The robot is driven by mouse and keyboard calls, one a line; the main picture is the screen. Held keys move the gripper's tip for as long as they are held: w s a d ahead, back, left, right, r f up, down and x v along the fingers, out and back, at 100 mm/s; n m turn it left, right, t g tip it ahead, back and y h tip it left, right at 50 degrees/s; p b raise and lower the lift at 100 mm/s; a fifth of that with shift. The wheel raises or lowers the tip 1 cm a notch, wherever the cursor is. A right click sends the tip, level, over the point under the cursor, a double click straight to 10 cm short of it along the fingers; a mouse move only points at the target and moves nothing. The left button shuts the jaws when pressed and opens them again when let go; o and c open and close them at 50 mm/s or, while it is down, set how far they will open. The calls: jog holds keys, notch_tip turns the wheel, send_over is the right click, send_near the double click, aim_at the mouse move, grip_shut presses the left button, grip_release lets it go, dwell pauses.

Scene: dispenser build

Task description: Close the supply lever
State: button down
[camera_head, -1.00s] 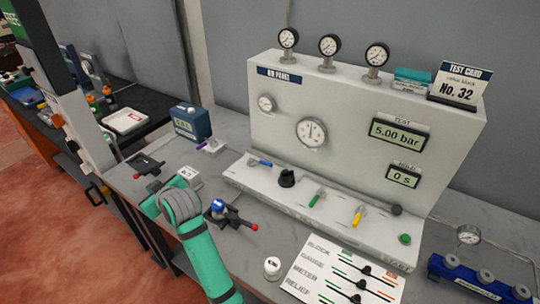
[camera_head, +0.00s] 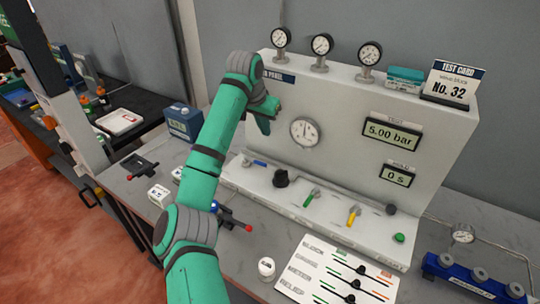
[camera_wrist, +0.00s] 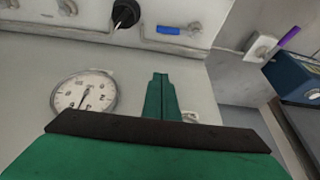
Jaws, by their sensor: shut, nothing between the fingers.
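A blue lever (camera_head: 254,162) sits at the left end of the panel's front ledge, its handle lying roughly along the ledge. It also shows in the wrist view (camera_wrist: 169,30). No label readable here names it as the supply lever. A green lever (camera_head: 312,194) and a yellow lever (camera_head: 353,214) stand farther right on the same ledge. My gripper (camera_head: 264,128) is shut and empty, fingers pointing down in front of the panel's left part. It is above the blue lever and apart from it. In the wrist view my closed fingers (camera_wrist: 160,80) point toward the ledge.
A black knob (camera_head: 281,178) stands just right of the blue lever. A round gauge (camera_head: 305,131) is on the panel face beside my gripper. A black-handled part (camera_head: 135,164), a blue box (camera_head: 184,121) and a printed card (camera_head: 335,272) are on the bench.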

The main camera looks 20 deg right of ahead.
aim_at(255, 161)
jog(key=shift+s+f+g, duration=0.2)
jog(key=shift+f+g, duration=0.05)
jog(key=shift+g, duration=0.05)
jog(key=shift+f, duration=0.1)
jog(key=x, duration=0.9)
jog(key=shift+a+f, duration=0.1)
jog(key=shift+f, duration=0.1)
jog(key=shift+a+f, duration=0.2)
jog(key=shift+f, duration=0.1)
jog(key=shift+s+a+f, duration=0.15)
jog(key=shift+s+a, duration=0.4)
jog(key=shift+a, duration=0.1)
jog(key=shift+s+a+f, duration=0.15)
jog(key=shift+s+a, duration=0.45)
jog(key=shift+w, duration=0.1)
